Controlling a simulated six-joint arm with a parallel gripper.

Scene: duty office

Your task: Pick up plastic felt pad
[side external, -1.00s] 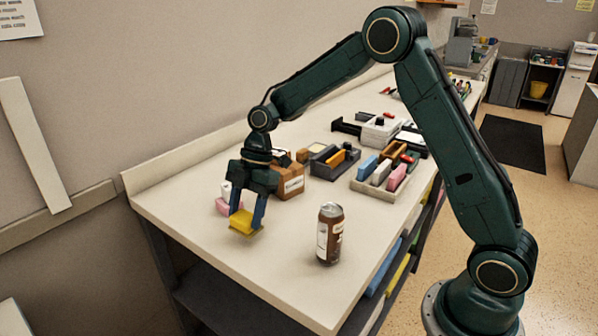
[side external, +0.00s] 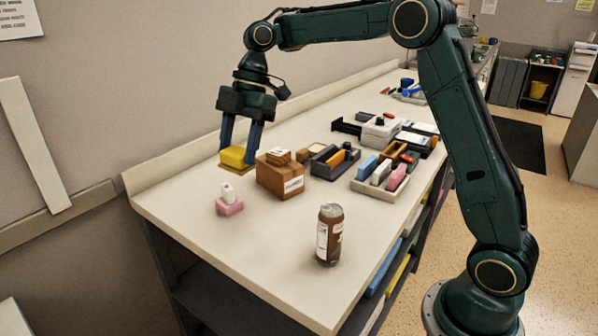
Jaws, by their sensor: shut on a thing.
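The plastic felt pad looks to be the yellow block (side external: 234,157), which has a thin darker layer on its underside. My gripper (side external: 239,154) points down and its two blue fingers are shut on the block's sides. The block appears held above the bench, left of and behind the cardboard box. Its exact height is hard to tell from this one view, and the fingers hide part of its right end.
A pink block with a white piece on top (side external: 229,204) stands in front of the cardboard box (side external: 281,178). A brown can (side external: 329,234) stands nearer the front edge. Trays with erasers (side external: 383,176) lie to the right. The bench's (side external: 270,240) left front is clear.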

